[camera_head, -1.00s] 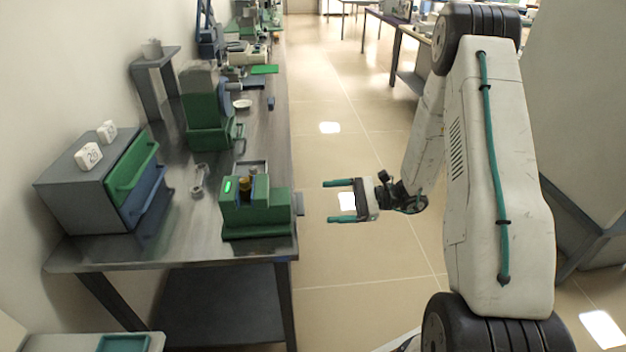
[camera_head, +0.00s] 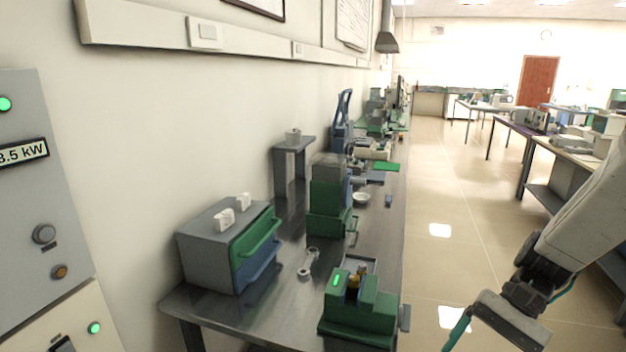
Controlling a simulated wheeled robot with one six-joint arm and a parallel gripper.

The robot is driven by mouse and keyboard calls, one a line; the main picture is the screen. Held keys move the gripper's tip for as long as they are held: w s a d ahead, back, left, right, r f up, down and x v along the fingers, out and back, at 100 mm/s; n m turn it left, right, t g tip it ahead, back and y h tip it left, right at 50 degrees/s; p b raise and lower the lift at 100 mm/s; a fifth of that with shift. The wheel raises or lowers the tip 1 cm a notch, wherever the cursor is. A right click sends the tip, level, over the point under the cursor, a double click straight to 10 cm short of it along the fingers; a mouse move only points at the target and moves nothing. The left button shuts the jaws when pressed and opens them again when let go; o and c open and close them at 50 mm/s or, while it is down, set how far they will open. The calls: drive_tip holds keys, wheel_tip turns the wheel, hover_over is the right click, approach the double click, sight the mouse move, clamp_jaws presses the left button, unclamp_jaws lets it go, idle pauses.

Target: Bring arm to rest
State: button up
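My gripper (camera_head: 485,335) is at the bottom right of the head view, cut by the frame's lower edge. One teal finger shows in part; the other finger and both fingertips are out of frame or hidden. I see nothing held in the part that shows. The gripper is over the floor, to the right of the workbench and apart from it. My white arm link (camera_head: 580,215) runs from the right edge down to the wrist.
A dark workbench (camera_head: 245,322) along the left wall carries a green device (camera_head: 360,318), a wrench (camera_head: 308,263), a drawer cabinet (camera_head: 212,252) and a green-grey machine (camera_head: 328,195). A grey control panel (camera_head: 35,190) stands far left. The aisle floor (camera_head: 440,190) is clear.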

drive_tip(key=s+r+n+t+h, duration=0.7)
drive_tip(key=s+r, duration=0.3)
drive_tip(key=r, duration=0.4)
drive_tip(key=w+d+f+m+y, duration=0.3)
drive_tip(key=w+f+m+y, duration=1.3)
drive_tip(key=w+f, duration=0.9)
drive_tip(key=w+a+m+t, duration=0.1)
drive_tip(key=w+a+t, duration=0.2)
drive_tip(key=a, duration=0.3)
drive_tip(key=shift+w+t, duration=0.3)
drive_tip(key=shift+w, duration=0.45)
drive_tip(key=shift+a, duration=0.1)
drive_tip(key=c, duration=1)
drive_tip(key=shift+m, duration=0.4)
